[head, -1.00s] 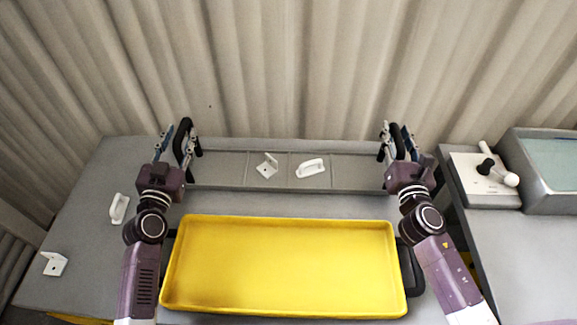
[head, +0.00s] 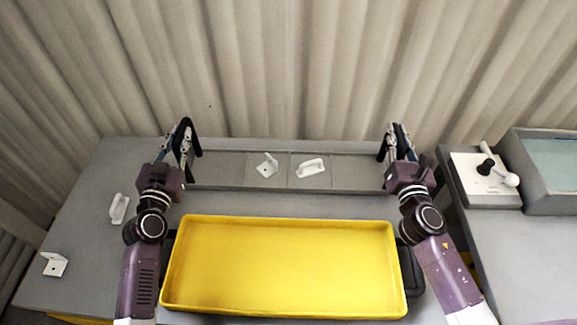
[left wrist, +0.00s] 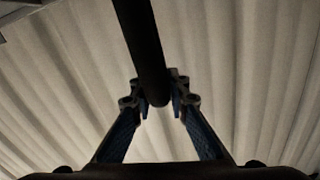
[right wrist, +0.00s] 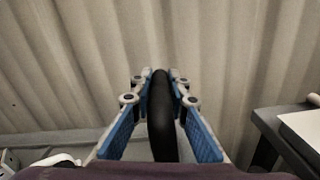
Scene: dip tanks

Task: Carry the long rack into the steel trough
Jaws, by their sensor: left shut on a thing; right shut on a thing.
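The long rack (head: 225,172) is a shallow grey tray with dividers and a black handle at each end. It lies across the back of the grey table, with a white angle bracket (head: 267,166) and a white handle-shaped part (head: 311,168) in it. My left gripper (head: 180,138) is shut on the rack's left handle; the black bar shows between its fingers in the left wrist view (left wrist: 138,40). My right gripper (head: 395,142) is shut on the right handle, whose bar shows in the right wrist view (right wrist: 161,120). A grey-walled tank (head: 545,202), possibly the steel trough, stands far right with pale teal inside.
A yellow tray (head: 280,265) with dark end handles lies in front of the rack, between my arms. Two loose white parts (head: 118,208) (head: 54,264) lie on the table at left. A white control box (head: 485,190) with a lever stands beside the tank. A curtain hangs behind.

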